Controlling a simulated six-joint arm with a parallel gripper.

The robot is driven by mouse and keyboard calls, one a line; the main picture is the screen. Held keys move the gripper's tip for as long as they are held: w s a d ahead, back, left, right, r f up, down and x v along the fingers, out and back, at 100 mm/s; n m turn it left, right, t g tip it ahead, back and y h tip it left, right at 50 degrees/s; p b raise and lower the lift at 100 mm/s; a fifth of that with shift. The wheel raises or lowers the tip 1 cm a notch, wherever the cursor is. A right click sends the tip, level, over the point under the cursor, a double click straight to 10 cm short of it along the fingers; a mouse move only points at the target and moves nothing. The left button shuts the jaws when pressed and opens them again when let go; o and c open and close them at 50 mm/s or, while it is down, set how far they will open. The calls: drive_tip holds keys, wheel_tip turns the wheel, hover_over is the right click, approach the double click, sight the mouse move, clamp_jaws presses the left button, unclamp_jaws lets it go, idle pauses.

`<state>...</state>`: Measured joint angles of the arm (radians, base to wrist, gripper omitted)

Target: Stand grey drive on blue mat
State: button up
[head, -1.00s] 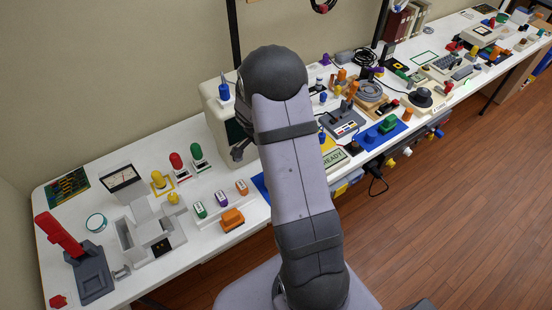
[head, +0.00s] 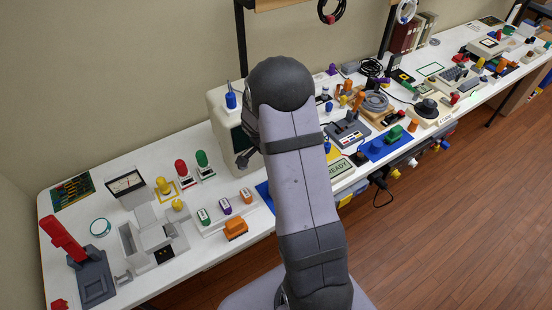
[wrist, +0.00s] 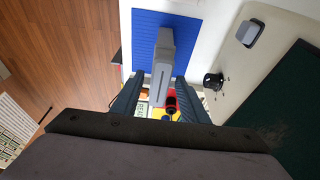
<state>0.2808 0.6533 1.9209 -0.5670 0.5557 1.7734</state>
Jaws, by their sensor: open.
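The grey drive (wrist: 161,48) shows in the wrist view as a narrow upright block with a paler top edge. It stands over the ribbed blue mat (wrist: 143,32), its lower end reaching back between my fingers. I cannot tell whether its base rests flat on the mat. My gripper (wrist: 160,82) is open, with one dark finger on each side of the drive. In the head view, my arm hides the drive and most of the mat, leaving a blue strip of mat (head: 264,191) visible.
A beige monitor (head: 219,122) with a dark screen stands close beside the mat. A stamp rack (head: 215,222) and an orange block (head: 235,229) lie to the left. In the wrist view, red and yellow things (wrist: 171,104) show beyond the fingers.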

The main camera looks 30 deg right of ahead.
drive_tip(key=shift+a+r, duration=0.1)
drive_tip(key=shift+r, duration=0.25)
drive_tip(key=b+v, duration=0.3)
drive_tip(key=v, duration=0.8)
drive_tip(key=shift+r, duration=0.2)
drive_tip(key=s+a+f+n+y, duration=0.3)
drive_tip(key=s+a+f+n, duration=0.1)
drive_tip(key=s+a+n, duration=1.1)
drive_tip(key=s+n, duration=0.1)
drive_tip(key=n, duration=0.2)
drive_tip(key=shift+s, duration=0.25)
drive_tip(key=shift+f, duration=0.1)
